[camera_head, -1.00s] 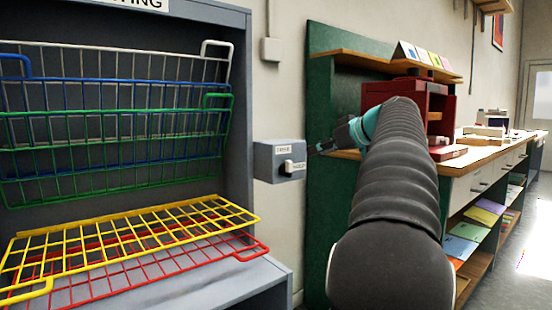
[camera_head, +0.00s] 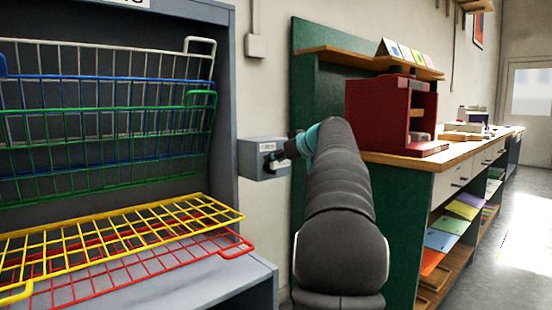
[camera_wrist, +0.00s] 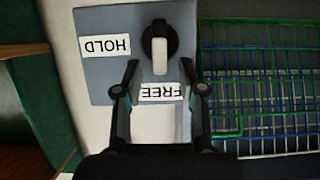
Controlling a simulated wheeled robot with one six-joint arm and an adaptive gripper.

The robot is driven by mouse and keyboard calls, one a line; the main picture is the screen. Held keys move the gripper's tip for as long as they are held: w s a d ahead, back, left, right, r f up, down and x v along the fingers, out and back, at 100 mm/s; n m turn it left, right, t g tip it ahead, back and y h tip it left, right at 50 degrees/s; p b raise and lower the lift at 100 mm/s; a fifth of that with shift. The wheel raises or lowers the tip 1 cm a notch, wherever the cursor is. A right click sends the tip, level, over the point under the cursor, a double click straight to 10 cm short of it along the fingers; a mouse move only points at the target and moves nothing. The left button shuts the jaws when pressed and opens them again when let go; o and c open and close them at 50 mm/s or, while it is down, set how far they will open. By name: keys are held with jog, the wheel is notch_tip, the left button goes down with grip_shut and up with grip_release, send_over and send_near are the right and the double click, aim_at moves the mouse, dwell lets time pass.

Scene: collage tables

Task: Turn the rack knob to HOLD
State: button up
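The grey knob box (camera_head: 257,172) is on the wall to the right of the rack. In the wrist view, which shows the labels upside down, its black knob (camera_wrist: 160,30) has a white pointer directed down toward the FREE label (camera_wrist: 163,92). The HOLD label (camera_wrist: 104,45) is to the left of the knob. My gripper (camera_wrist: 160,68) is open, its two fingers spread on either side of the pointer's lower end; I see no contact. In the head view my gripper (camera_head: 280,156) is at the box's front and partly hides the knob.
The drying rack (camera_head: 225,100) has wire shelves; the yellow shelf (camera_head: 130,230) and red shelf (camera_head: 235,250) stick out low, left of my arm. A green panel (camera_head: 310,95) and a counter with a red cabinet (camera_head: 375,115) are at right.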

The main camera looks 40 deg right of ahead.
jog(key=shift+w+f, duration=0.15)
jog(key=shift+w, duration=0.15)
grip_shut()
jog(key=shift+d+m+p, duration=0.15)
jog(key=shift+m+p, duration=0.15)
jog(key=shift+p, duration=0.15)
dwell(0.5)
jog(key=d+m+y+p, duration=0.1)
jog(key=m+y+p, duration=0.1)
jog(key=m, duration=0.1)
jog(key=f+m+t+y+p, duration=0.1)
jog(key=m+y+p, duration=0.1)
jog(key=d+f+m+y+p, duration=0.1)
jog(key=m+p, duration=0.1)
jog(key=m, duration=0.1)
jog(key=shift+d+m+t+y, duration=0.3)
jog(key=shift+d+y, duration=0.05)
jog(key=shift+y, duration=0.05)
jog(key=shift+f+m+t+y+p, duration=0.2)
jog(key=shift+f+m+t+y, duration=0.15)
jog(key=shift+m, duration=0.65)
jog(key=shift+f+m+t+y+p, duration=0.25)
jog(key=shift+f+m, duration=0.1)
jog(key=shift+m, duration=0.65)
